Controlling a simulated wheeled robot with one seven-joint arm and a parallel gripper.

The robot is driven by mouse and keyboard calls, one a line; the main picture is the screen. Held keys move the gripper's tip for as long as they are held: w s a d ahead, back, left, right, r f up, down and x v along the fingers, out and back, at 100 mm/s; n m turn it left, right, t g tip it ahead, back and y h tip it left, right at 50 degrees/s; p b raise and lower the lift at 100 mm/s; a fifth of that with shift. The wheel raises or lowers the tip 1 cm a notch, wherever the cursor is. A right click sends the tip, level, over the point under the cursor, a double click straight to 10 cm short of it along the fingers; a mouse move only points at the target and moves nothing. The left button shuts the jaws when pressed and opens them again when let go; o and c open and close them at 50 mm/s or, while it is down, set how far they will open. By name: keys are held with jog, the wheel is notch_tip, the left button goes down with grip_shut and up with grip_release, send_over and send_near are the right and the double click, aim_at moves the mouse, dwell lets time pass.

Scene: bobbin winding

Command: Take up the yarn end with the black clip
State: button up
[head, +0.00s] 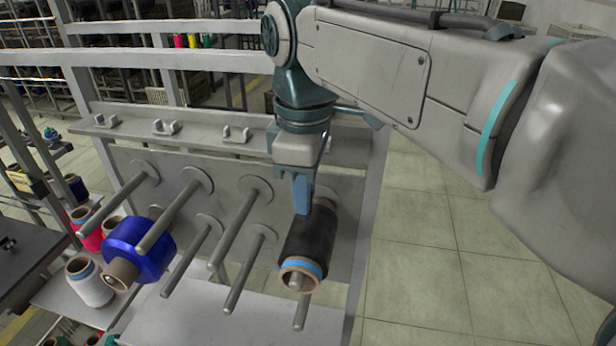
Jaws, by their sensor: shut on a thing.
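My gripper (302,204) points down with its blue fingers close together at the top of a black yarn bobbin (308,240). The bobbin sits on a peg at the right of the rack, with its brown core and a blue ring facing me. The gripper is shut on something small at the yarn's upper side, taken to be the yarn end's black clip. The clip itself is hidden by the fingers or lost against the black yarn. No loose strand can be made out.
The grey rack panel (330,215) carries several bare pegs (240,222) left of the black bobbin. A blue bobbin (140,250) hangs on a left peg. White (88,282) and red spools stand at the far left. Hooks (165,128) line the ledge above. Floor at right is clear.

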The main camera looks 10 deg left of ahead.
aim_at(305, 219)
jog(key=shift+f+b, duration=1.9)
jog(key=shift+f, duration=0.7)
jog(key=shift+f, duration=0.4)
jog(key=shift+r, duration=0.1)
jog(key=shift+r+p, duration=2.55)
jog(key=shift+r, duration=0.45)
jog(key=shift+f, duration=0.1)
